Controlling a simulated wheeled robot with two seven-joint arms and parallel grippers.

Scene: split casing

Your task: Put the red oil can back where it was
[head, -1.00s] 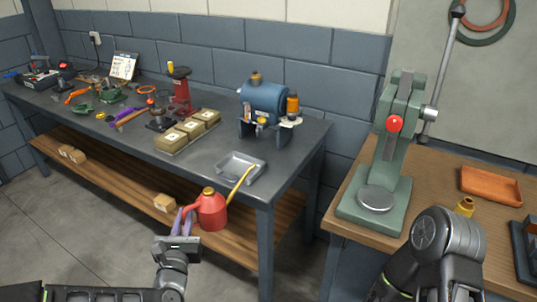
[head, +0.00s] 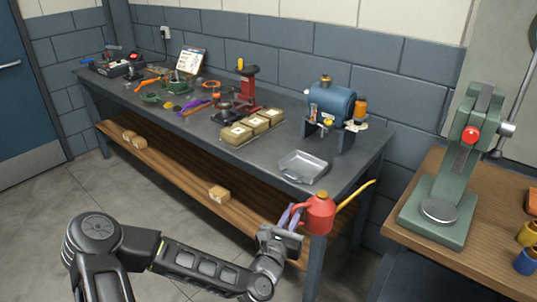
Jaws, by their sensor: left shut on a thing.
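The red oil can (head: 319,216) has a round red body and a long yellow spout that points up and to the right. My left gripper (head: 291,217), with purple fingers, is shut on the can's left side, where its handle is. The can is held upright in the air, in front of the grey bench's front right corner and leg. A shallow grey tray (head: 301,179) lies on the bench just behind and left of the can. My right gripper is out of view.
The grey bench (head: 225,152) carries a blue motor (head: 331,102), several tan boxes (head: 257,125), a red stand (head: 247,91) and tools. A wooden shelf (head: 180,175) runs below. A wooden table with a green press (head: 459,175) stands at the right. Open floor lies at left.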

